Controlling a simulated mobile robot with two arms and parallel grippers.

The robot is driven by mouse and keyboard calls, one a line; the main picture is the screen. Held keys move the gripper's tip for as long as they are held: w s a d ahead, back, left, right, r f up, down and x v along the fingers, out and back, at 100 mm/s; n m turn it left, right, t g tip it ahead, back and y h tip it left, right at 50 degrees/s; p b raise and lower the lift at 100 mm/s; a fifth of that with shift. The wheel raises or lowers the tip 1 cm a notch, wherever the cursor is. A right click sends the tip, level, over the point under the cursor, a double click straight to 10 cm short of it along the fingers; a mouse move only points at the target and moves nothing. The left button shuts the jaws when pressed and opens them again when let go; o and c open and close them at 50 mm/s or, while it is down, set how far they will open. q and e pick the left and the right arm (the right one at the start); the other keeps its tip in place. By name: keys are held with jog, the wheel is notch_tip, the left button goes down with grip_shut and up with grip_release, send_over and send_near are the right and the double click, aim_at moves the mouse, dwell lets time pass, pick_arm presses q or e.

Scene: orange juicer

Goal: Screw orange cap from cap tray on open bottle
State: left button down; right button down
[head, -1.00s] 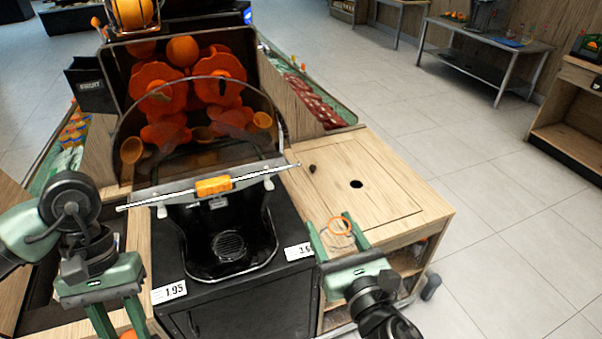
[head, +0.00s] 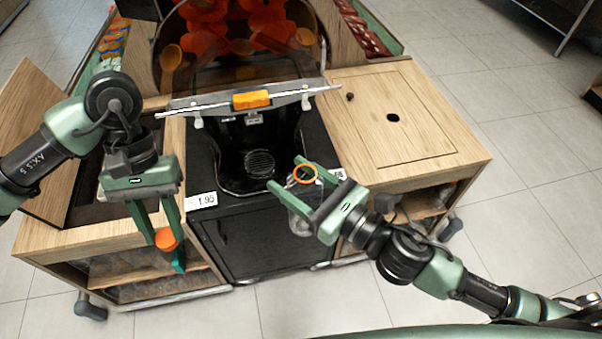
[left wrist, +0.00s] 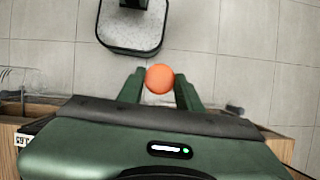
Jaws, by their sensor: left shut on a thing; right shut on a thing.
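My left gripper (head: 165,238) is shut on a round orange cap (head: 167,240), held out in front of the left wooden counter. The cap also shows between the fingers in the left wrist view (left wrist: 159,78). My right gripper (head: 287,174) is shut on a clear bottle (head: 299,213) in front of the juicer. The bottle's open top with an orange ring (head: 304,173) faces up towards the head camera. The cap is apart from the bottle, to its left and lower in the picture. I cannot make out the cap tray.
The juicer (head: 259,100) with its black drip area stands behind the grippers on a black cabinet (head: 265,240). A wooden counter with a small hole (head: 425,120) is on the right. An opened wooden panel (head: 45,145) stands at the left. The floor in front is clear.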

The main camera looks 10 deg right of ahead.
pick_arm(q)
jog(key=w+d+r+n+h, duration=0.1)
jog(key=w+d+r+n, duration=0.1)
jog(key=d+r+n, duration=0.3)
jog(key=w+d+r+n+h, duration=0.1)
jog(key=w+d+r, duration=0.15)
jog(key=d, duration=0.45)
notch_tip(320, 180, up, 9)
jog(key=n+t+h, duration=0.2)
jog(key=n+t, duration=0.1)
jog(key=n, duration=0.4)
send_over(311, 167)
jog(key=a, duration=0.2)
jog(key=shift+w+d+f, duration=0.15)
jog(key=shift+w+d, duration=0.1)
jog(key=shift+f, duration=2.05)
jog(key=shift+a+r, duration=0.1)
jog(key=shift+r, duration=0.1)
jog(key=shift+f, duration=0.15)
jog(key=shift+f, duration=0.8)
